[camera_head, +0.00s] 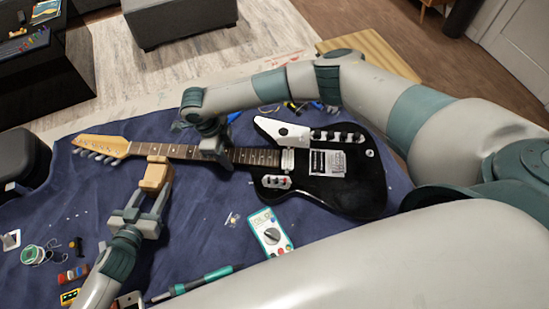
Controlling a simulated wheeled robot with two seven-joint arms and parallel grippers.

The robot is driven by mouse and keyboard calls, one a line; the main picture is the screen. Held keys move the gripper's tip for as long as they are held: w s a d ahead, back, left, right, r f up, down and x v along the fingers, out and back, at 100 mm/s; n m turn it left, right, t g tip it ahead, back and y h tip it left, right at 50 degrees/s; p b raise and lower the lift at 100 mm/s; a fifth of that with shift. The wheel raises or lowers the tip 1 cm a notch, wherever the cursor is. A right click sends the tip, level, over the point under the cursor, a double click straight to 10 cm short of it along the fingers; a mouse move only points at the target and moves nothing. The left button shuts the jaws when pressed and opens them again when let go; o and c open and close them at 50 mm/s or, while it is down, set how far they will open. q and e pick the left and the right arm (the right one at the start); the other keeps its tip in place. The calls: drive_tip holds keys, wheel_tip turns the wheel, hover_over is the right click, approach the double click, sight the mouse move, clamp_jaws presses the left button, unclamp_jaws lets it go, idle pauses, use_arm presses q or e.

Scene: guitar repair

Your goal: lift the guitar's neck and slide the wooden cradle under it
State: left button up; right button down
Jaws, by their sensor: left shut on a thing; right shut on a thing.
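A black electric guitar (340,190) lies on the blue cloth, its neck (178,150) reaching left to a wooden headstock (98,143). My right gripper (214,150) is shut on the neck near its middle, coming from the far side; its fingers partly hide the fretboard. The wooden cradle (154,178) is a small light-brown block at the near side of the neck, left of my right gripper. My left gripper (150,205) is shut on the cradle from the near side. The cradle's top overlaps the neck in view; I cannot tell whether it is under it.
A multimeter (269,232) lies in front of the guitar body. A green-handled tool (203,280), a wire spool (33,255) and small parts lie along the near side. Pliers (312,108) lie beyond the guitar. The cloth (210,220) is bare between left gripper and multimeter.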

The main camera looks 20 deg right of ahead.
sight(157, 175)
use_arm(q)
drive_tip(key=shift+w, duration=0.15)
use_arm(e)
drive_tip(key=shift+w+r, duration=0.15)
drive_tip(key=shift+r, duration=0.3)
drive_tip(key=shift+r, duration=0.35)
drive_tip(key=shift+d+r, duration=0.1)
drive_tip(key=shift+r, duration=2)
idle(1.2)
use_arm(q)
drive_tip(key=shift+w+d, duration=0.15)
idle(0.5)
drive_tip(key=shift+w+d, duration=0.3)
drive_tip(key=shift+w, duration=0.3)
drive_tip(key=shift+w+d, duration=0.3)
drive_tip(key=shift+w, duration=0.3)
drive_tip(key=shift+w+d, duration=0.3)
drive_tip(key=shift+w, duration=0.3)
drive_tip(key=shift+w+d, duration=0.1)
drive_tip(key=shift+w, duration=0.05)
drive_tip(key=shift+w+d, duration=0.35)
drive_tip(key=shift+w, duration=0.3)
drive_tip(key=shift+w+d, duration=0.4)
drive_tip(key=shift+w, duration=0.3)
drive_tip(key=shift+w+d, duration=0.35)
drive_tip(key=shift+w, duration=0.3)
